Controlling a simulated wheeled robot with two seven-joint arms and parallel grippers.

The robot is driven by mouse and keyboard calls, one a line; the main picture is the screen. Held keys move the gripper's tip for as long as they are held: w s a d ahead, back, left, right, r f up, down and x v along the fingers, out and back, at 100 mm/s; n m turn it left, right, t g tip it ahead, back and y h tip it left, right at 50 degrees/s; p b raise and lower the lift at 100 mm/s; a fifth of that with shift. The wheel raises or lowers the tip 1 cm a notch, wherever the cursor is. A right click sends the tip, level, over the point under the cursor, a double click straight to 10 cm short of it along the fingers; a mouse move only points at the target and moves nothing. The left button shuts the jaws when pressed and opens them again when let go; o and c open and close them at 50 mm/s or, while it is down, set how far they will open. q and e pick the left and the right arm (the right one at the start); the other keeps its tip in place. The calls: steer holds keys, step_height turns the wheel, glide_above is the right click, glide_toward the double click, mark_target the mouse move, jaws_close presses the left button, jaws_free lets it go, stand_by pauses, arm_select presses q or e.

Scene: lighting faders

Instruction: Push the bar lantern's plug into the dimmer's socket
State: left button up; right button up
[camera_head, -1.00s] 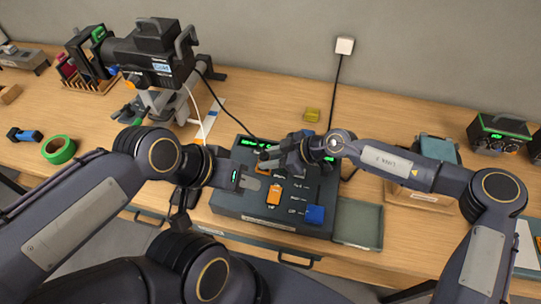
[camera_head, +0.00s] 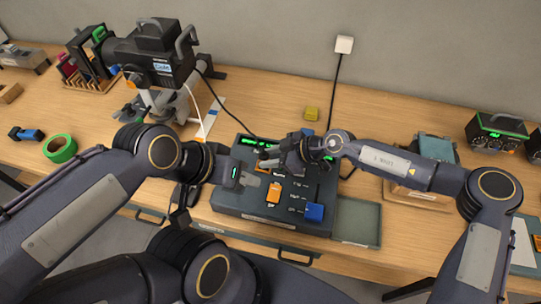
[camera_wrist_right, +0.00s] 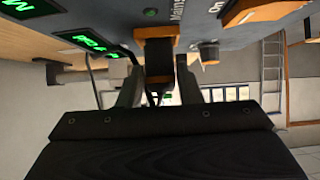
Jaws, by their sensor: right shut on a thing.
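The dimmer (camera_head: 232,205) is a dark box with green displays, an orange fader (camera_head: 274,192) and a blue fader (camera_head: 314,212). The bar lantern (camera_head: 155,60) stands at the back left, its black cable running to the dimmer's back. My right gripper (camera_head: 272,158) is over the dimmer's back part. In the right wrist view it is shut on the black plug (camera_wrist_right: 158,62), whose end meets an orange-rimmed socket (camera_wrist_right: 148,34); how deep it sits I cannot tell. My left gripper (camera_head: 250,179) is at the dimmer's left side; its finger opening is unclear.
A green tape roll (camera_head: 60,149) and a blue-black item (camera_head: 26,134) lie at the left. A yellow block (camera_head: 311,114) is behind the dimmer, a grey-green tray (camera_head: 358,222) right of it. A black device (camera_head: 497,132) stands at the far right. The table behind the dimmer is mostly clear.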

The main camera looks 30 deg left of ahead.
steer(key=shift+s+f, duration=0.1)
steer(key=shift+f, duration=0.25)
steer(key=o, duration=0.7)
steer(key=shift+d, duration=0.1)
steer(key=o, duration=0.4)
steer(key=shift+o, duration=0.2)
steer(key=shift+r, duration=0.15)
